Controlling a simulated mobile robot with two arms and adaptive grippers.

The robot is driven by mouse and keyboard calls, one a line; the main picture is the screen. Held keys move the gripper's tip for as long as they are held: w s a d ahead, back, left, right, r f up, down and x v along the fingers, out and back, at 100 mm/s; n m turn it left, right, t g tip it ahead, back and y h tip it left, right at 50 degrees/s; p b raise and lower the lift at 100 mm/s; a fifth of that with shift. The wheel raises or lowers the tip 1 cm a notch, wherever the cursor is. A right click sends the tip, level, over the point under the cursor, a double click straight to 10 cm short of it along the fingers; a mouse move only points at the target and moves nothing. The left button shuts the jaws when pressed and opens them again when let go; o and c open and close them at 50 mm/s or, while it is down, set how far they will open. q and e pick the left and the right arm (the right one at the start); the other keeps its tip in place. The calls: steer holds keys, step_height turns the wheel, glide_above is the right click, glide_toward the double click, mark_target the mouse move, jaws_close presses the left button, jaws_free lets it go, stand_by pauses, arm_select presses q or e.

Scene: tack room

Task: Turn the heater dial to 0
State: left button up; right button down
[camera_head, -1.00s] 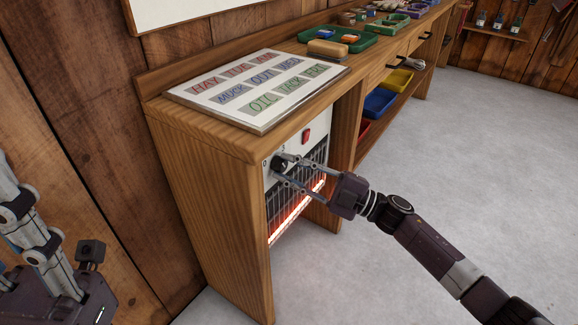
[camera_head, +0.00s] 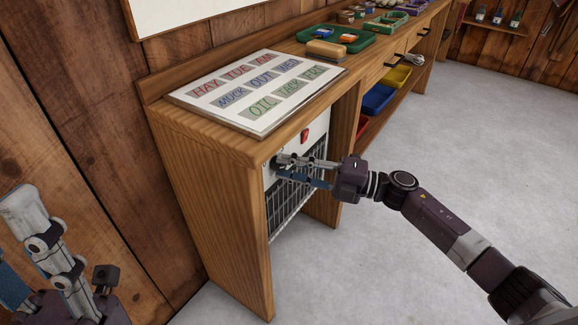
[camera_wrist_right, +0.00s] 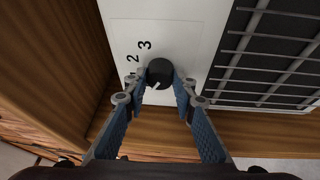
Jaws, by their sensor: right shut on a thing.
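The heater (camera_head: 316,133) is a white panel with a dark grille, set under the bench; its grille is not glowing. The black round dial (camera_wrist_right: 159,72) shows in the right wrist view, with printed numbers 2 and 3 beside it and a white pointer mark angled down-left, away from the 3. A 0 is not readable there. My right gripper (camera_head: 281,167) is shut on the dial, one blue-padded finger on each side, as the wrist view (camera_wrist_right: 159,85) shows. My left gripper (camera_head: 22,245) is partly in view at the lower left, away from the heater; its opening is unclear.
A red switch (camera_head: 305,136) sits on the heater panel above the grille. The wooden bench (camera_head: 205,190) surrounds the heater, with a lettered board (camera_head: 262,90), a brush (camera_head: 326,49) and a green tray (camera_head: 341,38) on top. The grey floor (camera_head: 440,150) to the right is clear.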

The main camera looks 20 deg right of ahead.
stand_by(0.3)
steer(key=c, duration=2)
jaws_free()
steer(key=o, duration=0.4)
steer(key=v, duration=1.2)
steer(key=shift+f, duration=0.15)
